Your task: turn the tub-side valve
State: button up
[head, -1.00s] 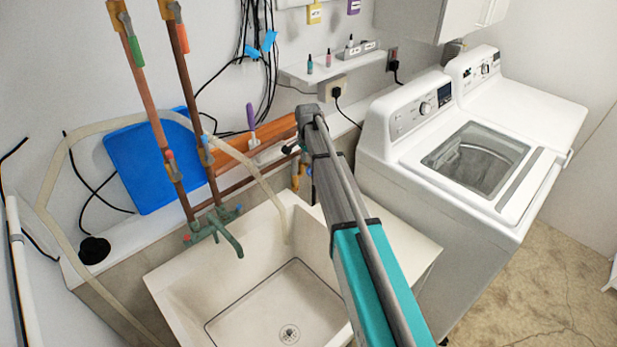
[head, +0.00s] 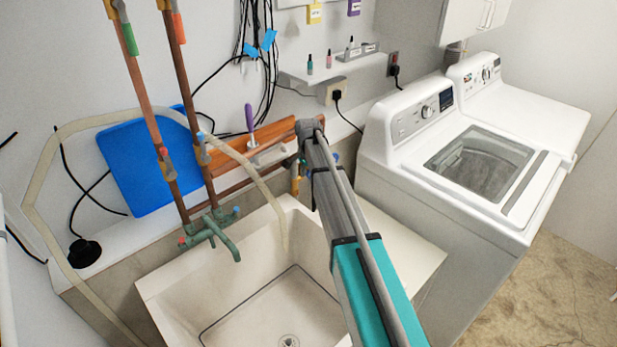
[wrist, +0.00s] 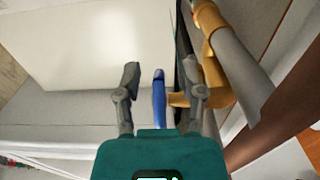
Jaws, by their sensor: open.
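A brass valve (wrist: 185,99) with a blue lever handle (wrist: 159,98) sits on a pipe in the wrist view. My gripper (wrist: 160,74) is open, with one finger on each side of the blue handle. The right finger overlaps the brass body in the picture; I cannot tell whether it touches. In the head view my arm hides most of the gripper. Some brass (head: 295,179) shows left of the arm and a bit of blue (head: 336,157) right of it, behind the utility tub (head: 165,292).
Two copper pipes with a green faucet (head: 212,232) and other small handles stand left of my arm. A pale hose (head: 262,180) hangs into the tub. A blue board (head: 150,165) leans on the wall. A washing machine (head: 400,160) stands to the right.

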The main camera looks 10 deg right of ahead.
grip_shut()
jog(key=shift+f, duration=0.1)
dwell(0.5)
jog(key=shift+s+f+t+h+b, duration=0.1)
jog(key=shift+f+t+h+b, duration=0.25)
jog(key=shift+t+h+b, duration=0.6)
jog(key=t+h+b, duration=0.1)
jog(key=h, duration=0.1)
jog(key=f+t+h+b, duration=0.1)
jog(key=h+b, duration=0.1)
jog(key=shift+d, duration=0.1)
jog(key=h+b, duration=0.1)
jog(key=b, duration=0.1)
jog(key=t+h+b, duration=0.1)
jog(key=shift+w+d+f+t+b, duration=0.2)
jog(key=shift+w+t+b, duration=0.05)
jog(key=shift+b, duration=0.15)
jog(key=shift+w+d+r+t+h+b, duration=0.15)
jog(key=shift+t+h+b, duration=0.25)
jog(key=shift+h+b, duration=0.3)
